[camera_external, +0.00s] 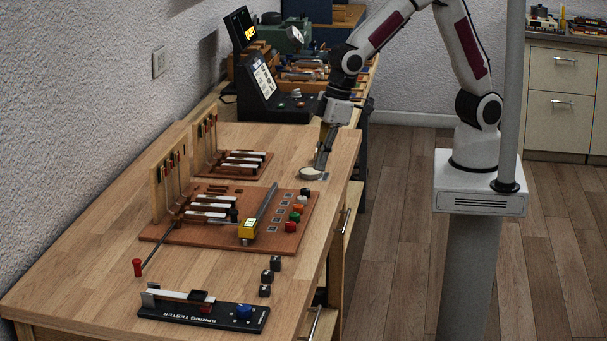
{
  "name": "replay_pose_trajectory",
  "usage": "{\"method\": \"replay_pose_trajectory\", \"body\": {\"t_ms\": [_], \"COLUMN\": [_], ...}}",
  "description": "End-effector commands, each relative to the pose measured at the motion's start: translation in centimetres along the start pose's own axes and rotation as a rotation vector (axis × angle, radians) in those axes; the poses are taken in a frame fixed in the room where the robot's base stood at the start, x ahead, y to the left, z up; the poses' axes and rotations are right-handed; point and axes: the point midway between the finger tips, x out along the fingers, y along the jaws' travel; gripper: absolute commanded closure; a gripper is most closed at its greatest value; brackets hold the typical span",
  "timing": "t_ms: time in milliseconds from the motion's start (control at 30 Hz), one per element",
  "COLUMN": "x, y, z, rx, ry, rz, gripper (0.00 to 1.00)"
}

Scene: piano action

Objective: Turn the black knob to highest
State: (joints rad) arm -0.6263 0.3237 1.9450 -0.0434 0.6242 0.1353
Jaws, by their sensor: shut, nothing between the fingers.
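The black knob (305,192) is at the top of a row of coloured knobs along the right edge of the brown piano action board (165,236). Its pointer setting is too small to read. My gripper (319,174) is shut and empty. It points down beside a small pale round dish (309,174), just beyond the board's far right corner. The gripper is a short way behind the black knob and apart from it. I cannot tell whether the fingertips touch the dish.
White, orange (298,208), green (295,217) and red (290,227) knobs stand close to the black one. Small black cubes (276,263) and a spring tester (200,310) are nearer the camera.

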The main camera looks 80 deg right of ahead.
Motion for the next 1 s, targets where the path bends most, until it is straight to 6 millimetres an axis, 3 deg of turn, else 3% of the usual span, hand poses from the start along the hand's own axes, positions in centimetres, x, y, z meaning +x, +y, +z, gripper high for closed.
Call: {"method": "replay_pose_trajectory", "body": {"t_ms": [267,633,1000], "x": [0.0,-0.8,-0.8], "y": [0.1,2.4,2.5], "z": [0.0,-0.8,-0.7], "rx": [0.0,0.001,0.0], "ry": [0.0,0.001,0.0], "rz": [0.0,0.0,0.0], "gripper": [1.0,1.0,1.0]}}
